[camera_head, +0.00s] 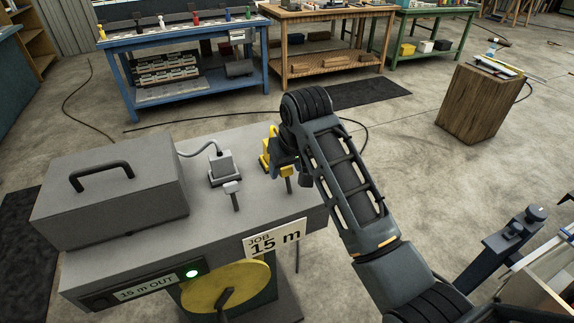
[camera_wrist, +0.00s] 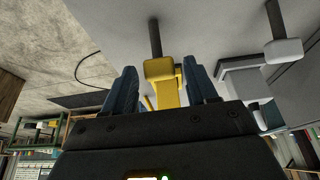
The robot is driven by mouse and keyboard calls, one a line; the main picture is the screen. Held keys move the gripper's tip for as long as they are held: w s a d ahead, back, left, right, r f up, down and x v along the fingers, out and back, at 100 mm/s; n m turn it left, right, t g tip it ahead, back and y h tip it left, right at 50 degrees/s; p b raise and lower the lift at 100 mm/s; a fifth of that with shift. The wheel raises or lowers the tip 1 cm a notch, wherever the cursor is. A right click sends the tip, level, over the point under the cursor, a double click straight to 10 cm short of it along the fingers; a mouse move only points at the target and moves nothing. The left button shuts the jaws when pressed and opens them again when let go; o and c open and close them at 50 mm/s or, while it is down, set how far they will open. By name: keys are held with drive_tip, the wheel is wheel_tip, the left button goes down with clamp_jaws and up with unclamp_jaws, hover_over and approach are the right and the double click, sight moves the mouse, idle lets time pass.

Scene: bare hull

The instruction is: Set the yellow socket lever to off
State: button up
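The yellow socket (camera_head: 265,158) stands on the grey bench top, partly hidden behind my gripper in the head view. Its lever has a yellow block-shaped end (camera_wrist: 158,69) and a dark stem (camera_wrist: 155,38); the lever also shows in the head view (camera_head: 285,170). My gripper (camera_wrist: 162,88) is open, with one blue finger on each side of the yellow parts in the wrist view. Whether a finger touches the lever I cannot tell. In the head view my gripper (camera_head: 281,152) is low over the yellow socket.
A white socket (camera_head: 221,168) with its own white-ended lever (camera_head: 232,188) stands left of the yellow one. A grey handled box (camera_head: 112,185) fills the bench's left. A yellow disc (camera_head: 226,290) and a lit green lamp (camera_head: 192,273) are on the front.

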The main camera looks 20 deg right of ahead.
clamp_jaws()
idle(0.3)
